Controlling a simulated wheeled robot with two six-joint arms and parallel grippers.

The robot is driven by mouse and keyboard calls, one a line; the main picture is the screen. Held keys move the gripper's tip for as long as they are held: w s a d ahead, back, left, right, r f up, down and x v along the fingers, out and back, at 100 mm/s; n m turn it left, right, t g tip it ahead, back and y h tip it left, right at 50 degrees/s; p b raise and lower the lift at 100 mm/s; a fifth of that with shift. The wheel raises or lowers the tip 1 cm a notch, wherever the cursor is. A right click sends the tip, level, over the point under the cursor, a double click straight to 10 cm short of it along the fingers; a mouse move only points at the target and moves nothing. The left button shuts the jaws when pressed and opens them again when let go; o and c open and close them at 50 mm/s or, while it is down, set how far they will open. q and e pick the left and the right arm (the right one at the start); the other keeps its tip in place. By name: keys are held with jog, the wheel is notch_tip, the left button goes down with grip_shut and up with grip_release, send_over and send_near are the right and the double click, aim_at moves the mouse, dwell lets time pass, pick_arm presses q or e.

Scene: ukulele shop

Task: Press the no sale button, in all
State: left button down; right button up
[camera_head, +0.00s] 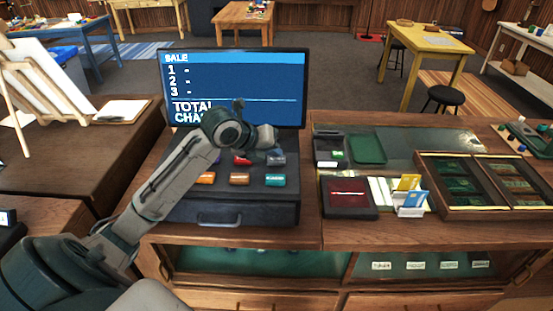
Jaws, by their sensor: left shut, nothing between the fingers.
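The cash register (285,210) stands on the wooden counter, with a drawer handle at its front. Its screen (285,85) reads SALE, lines 1 to 3, TOTAL and a partly covered CHA. Its front row of buttons has an orange button (205,178), a brown-orange button (239,178) and a teal button (275,180). Behind them are a red button (242,160) and a grey button (276,159); my arm hides others. I cannot read which is no sale. My left gripper (268,138) is shut and empty, in front of the screen's lower edge, over the back buttons. My right gripper is out of view.
To the right on the counter are a dark red tray (347,193), a card holder (411,203) with blue and yellow cards, and a wooden display case (440,165). A glass-fronted cabinet lies below. An easel board (40,85) stands at left.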

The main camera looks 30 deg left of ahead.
aim_at(273, 160)
pick_arm(q)
jog(key=shift+f, duration=0.2)
dwell(0.3)
jog(key=shift+f, duration=0.25)
dwell(0.5)
jog(key=shift+r+p, duration=0.55)
jog(key=shift+r, duration=0.3)
notch_tip(273, 160, up, 5)
jog(key=p, duration=0.4)
jog(key=shift+r, duration=0.1)
